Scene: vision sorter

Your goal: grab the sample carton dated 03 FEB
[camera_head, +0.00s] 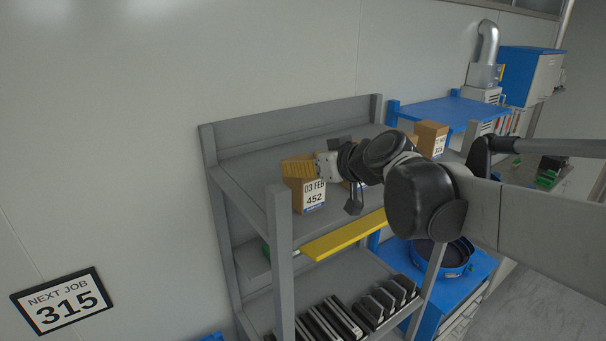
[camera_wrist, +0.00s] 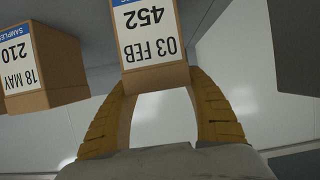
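The carton dated 03 FEB (camera_head: 308,200), marked 452, is a brown box standing on the upper grey shelf. It shows upside down in the wrist view (camera_wrist: 150,48), with its label facing the camera. My gripper (camera_head: 298,167) reaches in from the right at the carton's top edge. In the wrist view its two yellow fingers (camera_wrist: 158,85) are spread apart, with a clear gap between them. Their far ends come to either side of the carton's top edge and are partly hidden there. Whether they touch the carton is not clear.
A carton dated 18 MAY (camera_wrist: 45,70), marked 210, stands near the target in the wrist view. Another carton marked 315 (camera_head: 432,139) stands farther right. A sign reading NEXT JOB 315 (camera_head: 62,300) is on the wall. The shelf's grey front post (camera_head: 279,245) stands close by.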

